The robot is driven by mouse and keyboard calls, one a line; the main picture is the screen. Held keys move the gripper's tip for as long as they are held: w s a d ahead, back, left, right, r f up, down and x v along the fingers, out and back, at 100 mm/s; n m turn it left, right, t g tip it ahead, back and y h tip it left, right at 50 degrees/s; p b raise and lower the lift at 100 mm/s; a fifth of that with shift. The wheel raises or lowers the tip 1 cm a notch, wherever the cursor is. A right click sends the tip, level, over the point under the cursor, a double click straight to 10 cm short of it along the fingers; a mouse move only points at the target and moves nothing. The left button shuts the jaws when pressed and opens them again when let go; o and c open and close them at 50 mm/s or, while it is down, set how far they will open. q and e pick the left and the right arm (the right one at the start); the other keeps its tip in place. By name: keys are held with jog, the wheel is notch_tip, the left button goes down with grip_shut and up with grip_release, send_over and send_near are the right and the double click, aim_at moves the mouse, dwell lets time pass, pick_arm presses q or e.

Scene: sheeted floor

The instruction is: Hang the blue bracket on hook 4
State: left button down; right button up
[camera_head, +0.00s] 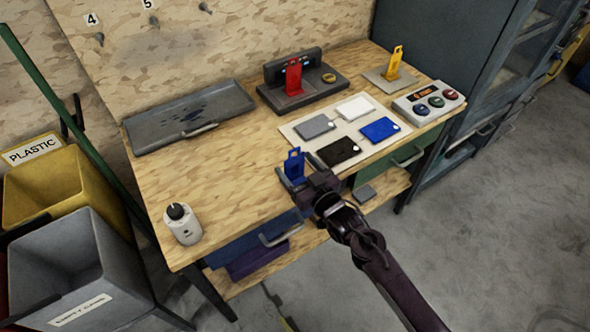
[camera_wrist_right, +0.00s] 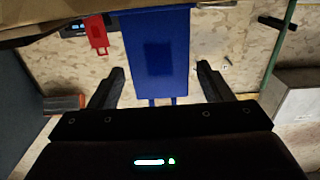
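The blue bracket (camera_head: 294,165) is upright near the front edge of the workbench, at my right gripper (camera_head: 301,171). In the right wrist view the blue bracket (camera_wrist_right: 157,55) lies between the two fingers of the right gripper (camera_wrist_right: 160,75). A gap shows between the bracket and the right-hand finger, so the fingers look open around it. I cannot tell whether the bracket touches the bench. Hook 4 (camera_head: 100,38) is on the wooden back panel at the upper left, under its label 4 (camera_head: 91,19). It looks empty. My left gripper is not in view.
A red bracket (camera_head: 293,77) stands on a dark fixture (camera_head: 320,92), a yellow bracket (camera_head: 395,62) on a plate. The left-middle bench is clear.

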jog(key=c, duration=0.9)
notch_tip(320, 180, up, 6)
jog(key=p, duration=0.5)
dwell(0.3)
jog(key=s+d+r+m+t+h, duration=0.1)
jog(key=s+d+r+m+h, duration=0.1)
jog(key=s+d, duration=0.4)
jog(key=s+d+r+m+t+h, duration=0.1)
jog(key=s+d+r+h, duration=0.3)
jog(key=d, duration=0.4)
jog(key=s+d+r+m+t+h, duration=0.1)
jog(key=s+d+r+m+h, duration=0.3)
jog(key=s+d, duration=0.3)
jog(key=shift+s+d+h, duration=0.15)
jog(key=shift+s+h, duration=0.15)
jog(key=shift+s, duration=0.5)
